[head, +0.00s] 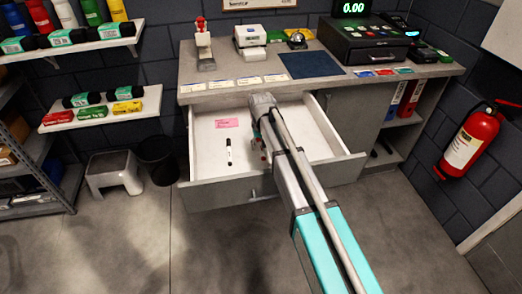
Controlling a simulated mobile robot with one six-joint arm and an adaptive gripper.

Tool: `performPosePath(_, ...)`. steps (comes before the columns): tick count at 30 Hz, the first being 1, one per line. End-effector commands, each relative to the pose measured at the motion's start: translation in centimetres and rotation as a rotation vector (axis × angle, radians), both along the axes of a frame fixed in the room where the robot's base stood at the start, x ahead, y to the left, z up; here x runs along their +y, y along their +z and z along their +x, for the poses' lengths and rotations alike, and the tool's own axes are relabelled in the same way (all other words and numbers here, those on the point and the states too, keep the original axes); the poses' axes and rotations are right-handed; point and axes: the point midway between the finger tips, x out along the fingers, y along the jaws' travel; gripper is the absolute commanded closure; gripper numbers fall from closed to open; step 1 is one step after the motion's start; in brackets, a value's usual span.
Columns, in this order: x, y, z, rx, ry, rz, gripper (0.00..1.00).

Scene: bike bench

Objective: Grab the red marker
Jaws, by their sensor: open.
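My arm reaches into the open drawer (194,150) below the counter. My gripper (264,152) is open, pointing down inside the drawer, mostly hidden by my arm. A small patch of red shows beside it, too small to tell whether it is the red marker. A white marker with black ends (229,152) lies in the drawer, left of my gripper. A pink slip (227,123) lies behind it. No marker is clearly seen as red.
The counter (300,84) above the drawer holds a cash register (370,45), a white device (250,39), a bell (297,40) and a dark mat (310,65). Shelves with bottles stand left. A fire extinguisher (470,140) hangs right. Floor in front is clear.

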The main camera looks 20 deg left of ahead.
Motion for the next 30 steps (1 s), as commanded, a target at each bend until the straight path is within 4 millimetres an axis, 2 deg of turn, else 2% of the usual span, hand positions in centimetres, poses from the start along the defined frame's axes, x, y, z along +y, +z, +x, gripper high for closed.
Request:
performPosePath(1,-0.01,-0.59,0.01,0.0,0.0,0.0,0.36)
performPosePath(5,-0.01,-0.91,0.01,0.0,0.0,0.0,0.36)
performPosePath(23,-0.05,-0.88,0.02,0.0,-0.001,0.0,0.36)
performPosePath(25,-0.05,-0.88,0.02,0.0,-0.001,0.0,0.44)
performPosePath(30,-0.06,-0.88,0.02,0.0,-0.001,0.0,0.75)
